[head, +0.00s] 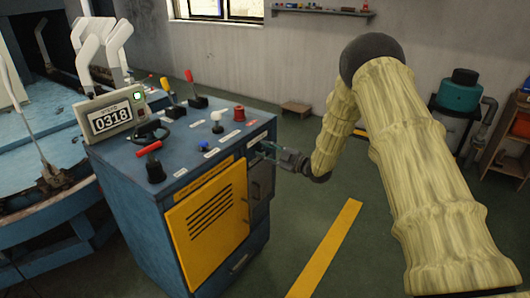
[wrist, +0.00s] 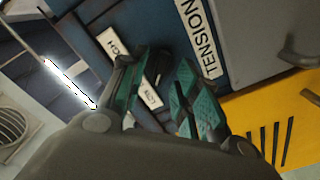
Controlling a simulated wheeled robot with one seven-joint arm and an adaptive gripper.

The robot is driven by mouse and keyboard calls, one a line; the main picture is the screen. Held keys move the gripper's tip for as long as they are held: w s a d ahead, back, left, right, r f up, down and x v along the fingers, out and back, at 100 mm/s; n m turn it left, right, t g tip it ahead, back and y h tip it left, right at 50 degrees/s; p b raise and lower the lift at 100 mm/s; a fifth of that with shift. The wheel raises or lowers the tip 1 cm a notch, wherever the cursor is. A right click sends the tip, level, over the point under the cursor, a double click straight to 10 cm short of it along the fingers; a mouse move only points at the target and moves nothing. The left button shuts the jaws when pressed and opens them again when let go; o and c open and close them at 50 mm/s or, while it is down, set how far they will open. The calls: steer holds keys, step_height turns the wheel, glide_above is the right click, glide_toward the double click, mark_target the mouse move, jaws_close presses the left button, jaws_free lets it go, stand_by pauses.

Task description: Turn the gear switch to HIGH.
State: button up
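The blue control cabinet (head: 130,200) stands left of centre in the head view. My gripper (head: 268,151) is at the upper part of its right side face. In the wrist view my gripper (wrist: 158,92) has two dark fingers with teal pads, spread apart. A white label that appears to read HIGH (wrist: 112,43) lies beyond the left finger. A label that appears to read LOW (wrist: 151,94) shows in the gap between the fingers.
A TENSION label (wrist: 198,36) lies beside the right finger. The cabinet has a yellow vented door (head: 205,220); its top carries a display reading 0318 (head: 110,116), a red-handled lever (head: 150,150) and several other controls. Open floor with a yellow stripe (head: 325,250) lies to the right.

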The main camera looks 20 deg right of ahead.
steer(key=shift+w+a, duration=0.1)
steer(key=shift+c, duration=0.2)
jaws_close()
steer(key=shift+a, duration=0.15)
steer(key=shift+r+m+p, duration=0.1)
steer(key=shift+m+p, duration=0.3)
steer(key=shift+w+d+f+m+p, duration=0.15)
steer(key=shift+m+p, duration=1)
steer(key=shift+m, duration=1.7)
steer(key=shift+d+m+p, duration=0.15)
steer(key=shift+m+p, duration=1)
steer(key=shift+m, duration=1.75)
steer(key=shift+w+d+f+m+p, duration=0.15)
steer(key=shift+m+p, duration=1)
steer(key=shift+m, duration=1.7)
steer(key=shift+s+r, duration=0.1)
